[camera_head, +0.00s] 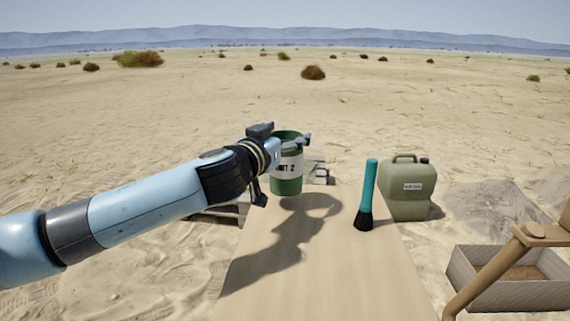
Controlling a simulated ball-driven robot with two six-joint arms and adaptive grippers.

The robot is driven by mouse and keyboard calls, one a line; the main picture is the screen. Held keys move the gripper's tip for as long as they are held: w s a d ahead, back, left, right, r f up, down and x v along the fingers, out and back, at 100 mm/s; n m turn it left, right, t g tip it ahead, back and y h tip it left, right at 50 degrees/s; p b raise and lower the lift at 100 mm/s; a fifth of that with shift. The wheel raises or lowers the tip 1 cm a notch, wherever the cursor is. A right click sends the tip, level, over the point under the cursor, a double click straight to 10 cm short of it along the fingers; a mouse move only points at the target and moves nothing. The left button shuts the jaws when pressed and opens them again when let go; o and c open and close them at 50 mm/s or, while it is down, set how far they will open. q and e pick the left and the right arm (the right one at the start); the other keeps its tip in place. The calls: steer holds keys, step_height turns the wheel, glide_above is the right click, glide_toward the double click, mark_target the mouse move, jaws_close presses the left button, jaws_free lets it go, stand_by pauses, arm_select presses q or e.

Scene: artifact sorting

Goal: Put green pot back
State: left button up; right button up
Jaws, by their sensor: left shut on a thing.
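The green pot (287,187) is a cylinder with a white label band, upright near the far left part of the wooden table (325,270). My left gripper (291,142) reaches in from the left and is shut on the pot near its rim. The pot's shadow and my arm's shadow fall on the table, and the pot's base seems to be a little above the surface. The gripper hides part of the pot's upper side. My right gripper is not in view.
A brush with a teal handle (369,185) stands upright on the table's right side. Behind it is an olive canister (408,205). A grey crate (460,270) of soil and a wooden chair part (500,265) are at the lower right. The table's middle and front are clear.

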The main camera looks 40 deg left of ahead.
mark_target(286, 154)
arm_select(q)
step_height(286, 154, down, 4)
steer(key=shift+b, duration=0.6)
steer(key=shift+r, duration=0.1)
steer(key=shift+f, duration=0.2)
steer(key=o, duration=1.8)
steer(key=shift+c, duration=0.2)
